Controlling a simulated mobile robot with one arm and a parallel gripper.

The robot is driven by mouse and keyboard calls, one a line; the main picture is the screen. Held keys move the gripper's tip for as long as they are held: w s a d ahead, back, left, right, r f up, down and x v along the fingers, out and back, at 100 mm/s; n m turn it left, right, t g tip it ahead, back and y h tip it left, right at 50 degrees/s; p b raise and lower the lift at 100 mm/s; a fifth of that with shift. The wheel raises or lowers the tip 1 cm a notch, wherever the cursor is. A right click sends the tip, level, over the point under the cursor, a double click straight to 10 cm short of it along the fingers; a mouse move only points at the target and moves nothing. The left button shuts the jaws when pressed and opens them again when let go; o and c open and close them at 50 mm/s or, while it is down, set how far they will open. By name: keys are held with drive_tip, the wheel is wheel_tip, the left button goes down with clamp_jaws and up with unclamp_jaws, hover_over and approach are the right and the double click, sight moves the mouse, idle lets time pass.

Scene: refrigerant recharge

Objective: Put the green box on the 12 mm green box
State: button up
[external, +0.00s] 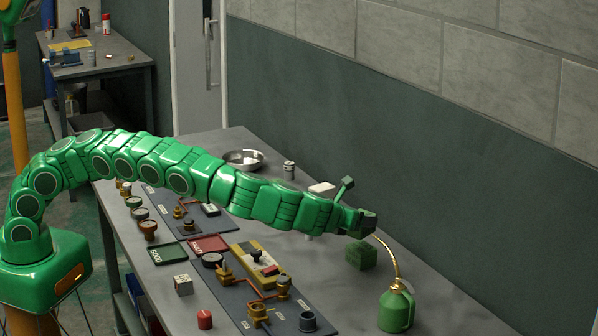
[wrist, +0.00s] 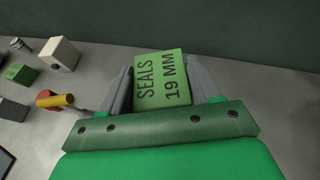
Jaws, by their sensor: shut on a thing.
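My gripper (wrist: 160,82) is shut on a green box (wrist: 164,78) lettered "SEALS 19 MM", which sits between the two grey fingers. In the external view my gripper (external: 370,222) is at the right end of the arm, above the table. Another green box (wrist: 19,74) with dark lettering, too small to read surely, stands on the table to the left in the wrist view. It appears hidden behind my arm in the external view.
A white box (wrist: 60,53) stands beside the lettered green box, with a red and yellow handled thing (wrist: 55,100) nearby. A metal bowl (external: 244,159) stands farther back.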

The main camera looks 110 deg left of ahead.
sight(361, 231)
drive_tip(key=shift+w+f, duration=0.2)
drive_tip(key=shift+w+a+f, duration=0.1)
drive_tip(key=shift+a+f, duration=0.1)
drive_tip(key=shift+f, duration=1.55)
drive_tip(key=o, duration=1.1)
drive_tip(key=shift+f, duration=0.1)
drive_tip(key=shift+c, duration=0.2)
drive_tip(key=shift+d, duration=0.1)
